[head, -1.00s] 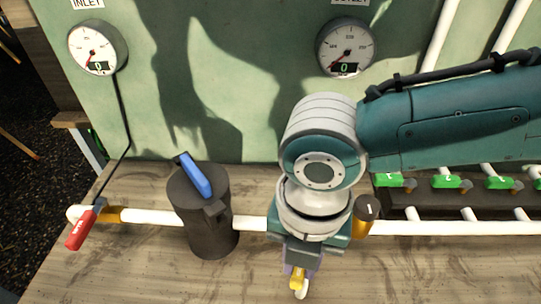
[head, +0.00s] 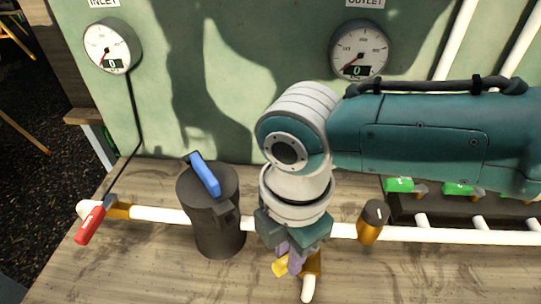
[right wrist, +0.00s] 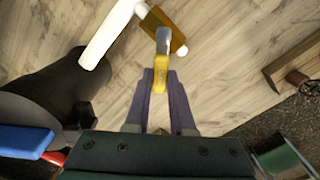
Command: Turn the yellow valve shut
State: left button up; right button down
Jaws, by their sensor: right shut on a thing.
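The yellow valve has a yellow lever (head: 280,267) and a brass body (head: 313,264) on a short white branch pipe that comes toward the front of the bench. My right gripper (head: 291,262) is over it, its purple fingers shut on the lever. In the right wrist view the lever (right wrist: 160,75) sits between the fingertips (right wrist: 161,92). There it lies at a slant to the brass body (right wrist: 166,26), neither in line with it nor clearly square across. The fingers hide part of the valve in the head view. My left gripper is not in view.
A dark canister (head: 213,225) with a blue handle stands just left of my right gripper. A red-handled valve (head: 90,224) is at the pipe's left end, a dark-capped brass fitting (head: 373,222) to the right. Inlet (head: 108,48) and outlet (head: 358,50) gauges read 0.

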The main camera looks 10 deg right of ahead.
jog(key=shift+w+a+m+b, duration=0.1)
jog(key=shift+w+m, duration=0.45)
jog(key=shift+m, duration=0.75)
jog(key=shift+w+m+b, duration=0.15)
jog(key=shift+w+m, duration=0.35)
jog(key=shift+m, duration=0.8)
jog(key=shift+w+a+m+b, duration=0.1)
jog(key=shift+w+m, duration=0.45)
jog(key=shift+m, duration=0.75)
jog(key=shift+d+r, duration=0.1)
jog(key=c, duration=0.8)
grip_release()
jog(key=shift+o, duration=0.2)
notch_tip(320, 180, up, 10)
jog(key=p, duration=0.2)
